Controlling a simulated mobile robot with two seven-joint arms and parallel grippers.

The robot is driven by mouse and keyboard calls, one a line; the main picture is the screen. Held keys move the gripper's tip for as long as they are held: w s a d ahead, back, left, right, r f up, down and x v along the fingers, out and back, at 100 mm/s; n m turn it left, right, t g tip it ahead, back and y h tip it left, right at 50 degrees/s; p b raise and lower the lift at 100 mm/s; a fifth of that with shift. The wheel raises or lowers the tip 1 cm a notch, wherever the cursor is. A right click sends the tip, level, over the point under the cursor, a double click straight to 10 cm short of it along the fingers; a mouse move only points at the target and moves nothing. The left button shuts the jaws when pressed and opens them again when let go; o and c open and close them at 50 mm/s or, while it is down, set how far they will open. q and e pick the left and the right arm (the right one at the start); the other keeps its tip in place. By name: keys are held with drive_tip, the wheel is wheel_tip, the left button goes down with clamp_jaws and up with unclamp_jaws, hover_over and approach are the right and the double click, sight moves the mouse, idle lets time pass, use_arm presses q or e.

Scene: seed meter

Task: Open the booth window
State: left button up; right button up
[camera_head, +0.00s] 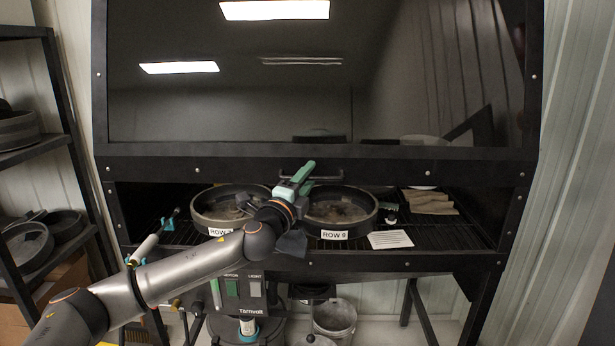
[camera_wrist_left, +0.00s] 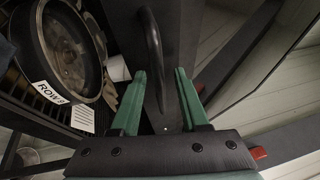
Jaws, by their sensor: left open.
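The booth window (camera_head: 310,80) is a large dark reflective pane in a black frame, with its lower rail (camera_head: 230,165) above an open gap over the booth's shelf. My right gripper is out of view.
Inside the booth stand two round pans, one labelled ROW 9 (camera_head: 340,212), a paper card (camera_head: 390,239) and brown folded strips (camera_head: 430,202). A control box (camera_head: 243,287) and a bucket (camera_head: 335,318) are below. A shelf rack (camera_head: 45,150) stands left.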

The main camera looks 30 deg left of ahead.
use_arm(q)
drive_tip(key=shift+c, duration=0.2)
clamp_jaws()
idle(1.3)
